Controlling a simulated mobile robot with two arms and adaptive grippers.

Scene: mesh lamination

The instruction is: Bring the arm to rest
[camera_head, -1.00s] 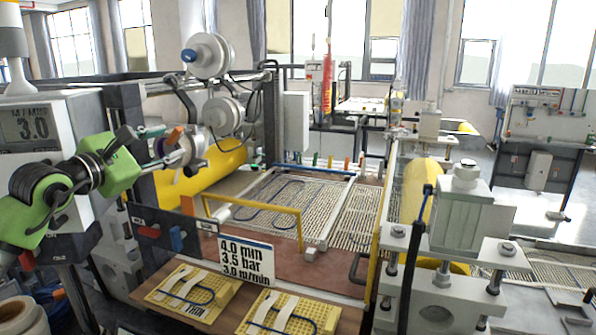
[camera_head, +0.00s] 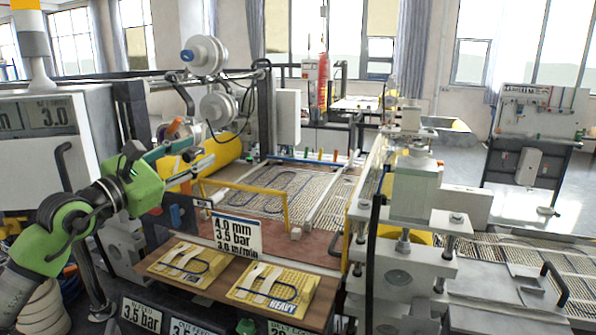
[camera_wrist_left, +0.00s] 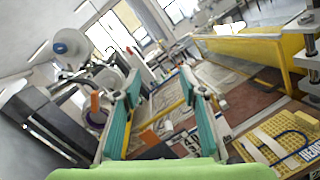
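My left arm, green and grey, comes in from the left in the head view. Its left gripper (camera_head: 200,153) is raised in the air and points right, in front of the yellow roller. In the left wrist view the two teal fingers of the left gripper (camera_wrist_left: 160,86) are apart, with nothing between them. My right gripper is not in view.
A grey cabinet with a 3.0 display (camera_head: 50,115) stands close by at left. Sample boards (camera_head: 186,262) and a sign (camera_head: 236,235) are below the arm. The yellow roller (camera_head: 215,160) is behind the gripper. A press (camera_head: 405,225) stands at right.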

